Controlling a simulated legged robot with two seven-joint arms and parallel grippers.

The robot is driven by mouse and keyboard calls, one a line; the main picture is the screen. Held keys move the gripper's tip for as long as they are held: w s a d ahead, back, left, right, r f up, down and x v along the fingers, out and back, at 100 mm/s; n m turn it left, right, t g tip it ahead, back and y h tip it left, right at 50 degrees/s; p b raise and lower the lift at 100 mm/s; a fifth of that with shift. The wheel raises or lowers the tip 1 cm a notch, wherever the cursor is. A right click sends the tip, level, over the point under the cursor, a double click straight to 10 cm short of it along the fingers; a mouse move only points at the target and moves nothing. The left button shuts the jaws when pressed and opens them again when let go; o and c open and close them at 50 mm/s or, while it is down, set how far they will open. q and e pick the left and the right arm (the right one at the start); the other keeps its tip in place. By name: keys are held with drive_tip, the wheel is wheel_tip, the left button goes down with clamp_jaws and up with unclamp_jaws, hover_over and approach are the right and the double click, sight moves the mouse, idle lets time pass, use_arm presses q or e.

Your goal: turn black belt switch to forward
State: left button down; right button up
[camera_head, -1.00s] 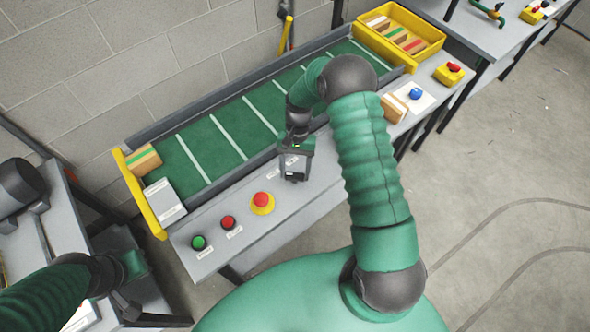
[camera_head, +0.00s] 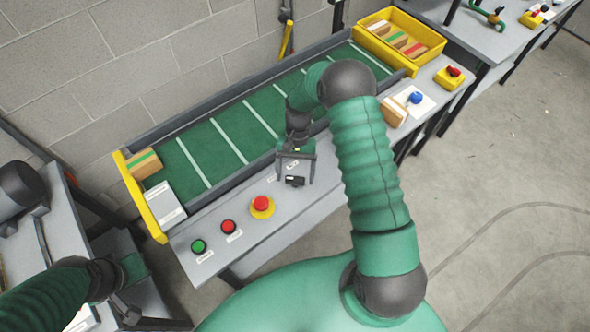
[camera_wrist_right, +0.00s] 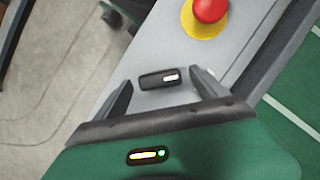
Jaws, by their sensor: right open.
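The black belt switch (camera_head: 295,181) is a small dark knob with a white mark on the grey front panel. It also shows in the right wrist view (camera_wrist_right: 164,79), lying crosswise between the fingers. My right gripper (camera_head: 296,179) is open above the panel, with one finger on each side of the switch. In the wrist view the right gripper (camera_wrist_right: 163,85) has a gap between each finger and the knob; I cannot tell the height. My left gripper (camera_head: 126,302) is at the lower left, partly hidden, its jaws unclear.
A red emergency button (camera_head: 261,204) on a yellow base, a red button (camera_head: 228,226) and a green button (camera_head: 198,246) are left of the switch. The green conveyor belt (camera_head: 228,139) runs behind.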

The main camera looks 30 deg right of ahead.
drive_tip(key=b+v, duration=0.1)
drive_tip(key=v, duration=1.5)
drive_tip(key=shift+w+d+r+b, duration=0.2)
drive_tip(key=shift+w+r+b, duration=0.05)
drive_tip(key=shift+r+b, duration=0.1)
